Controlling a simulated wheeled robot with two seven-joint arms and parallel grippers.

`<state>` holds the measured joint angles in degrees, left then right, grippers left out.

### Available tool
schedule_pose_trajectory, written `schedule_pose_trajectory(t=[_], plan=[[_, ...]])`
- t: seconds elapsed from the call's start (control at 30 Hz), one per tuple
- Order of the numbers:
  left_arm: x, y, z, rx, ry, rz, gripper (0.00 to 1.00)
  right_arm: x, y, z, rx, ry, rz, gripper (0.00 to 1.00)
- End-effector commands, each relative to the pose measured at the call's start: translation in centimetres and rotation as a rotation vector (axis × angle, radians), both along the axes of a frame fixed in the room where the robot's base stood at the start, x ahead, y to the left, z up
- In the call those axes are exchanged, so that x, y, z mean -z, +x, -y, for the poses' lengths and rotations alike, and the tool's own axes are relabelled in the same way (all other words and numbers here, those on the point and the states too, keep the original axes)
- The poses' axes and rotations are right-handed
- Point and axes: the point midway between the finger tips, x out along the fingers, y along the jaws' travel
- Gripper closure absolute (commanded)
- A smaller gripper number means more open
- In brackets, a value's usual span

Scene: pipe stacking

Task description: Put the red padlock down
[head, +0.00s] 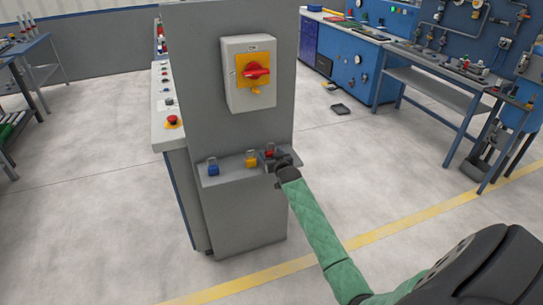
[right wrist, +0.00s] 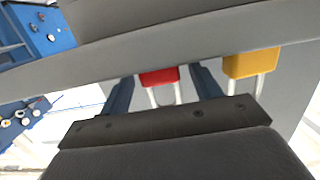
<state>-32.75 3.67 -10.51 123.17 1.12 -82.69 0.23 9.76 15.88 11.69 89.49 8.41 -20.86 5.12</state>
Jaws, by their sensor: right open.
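The red padlock (head: 270,152) is at the right end of a grey ledge (head: 231,165) on the front of the grey cabinet. My right gripper (head: 274,161) is at that end of the ledge, partly covering the padlock. In the right wrist view the red padlock (right wrist: 160,77) lies between the two open fingers (right wrist: 161,86), with a gap on each side. Its body meets the edge of the grey ledge (right wrist: 100,76) in that view, but I cannot tell firm contact. My left gripper is not in view.
A yellow padlock (head: 251,161) stands close beside the red one, and a blue padlock (head: 213,168) is at the ledge's left end. A switch box (head: 249,95) with a red and yellow handle is above. The floor (head: 345,180) to the right is open.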

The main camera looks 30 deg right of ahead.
Motion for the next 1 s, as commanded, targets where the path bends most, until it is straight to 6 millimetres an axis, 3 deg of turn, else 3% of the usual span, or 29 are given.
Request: schedule_pose_trajectory(t=[0.23,0.33,0.6,0.8,1.0], plan=[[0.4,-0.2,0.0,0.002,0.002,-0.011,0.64,-0.2,-1.6,-0.4,0.0,0.0,-0.001,0.37],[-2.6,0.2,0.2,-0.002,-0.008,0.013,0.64,-0.4,-3.2,-0.8,0.0,0.001,0.0,0.37],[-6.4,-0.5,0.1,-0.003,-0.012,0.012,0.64,-1.2,-7.9,-1.9,0.0,-0.001,0.001,0.37],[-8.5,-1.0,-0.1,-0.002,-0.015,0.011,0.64,-1.7,-10.4,-2.5,0.0,-0.001,-0.001,0.37],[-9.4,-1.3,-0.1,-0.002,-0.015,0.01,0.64,-1.6,-11.7,-3.1,-0.003,0.001,-0.01,0.37]])
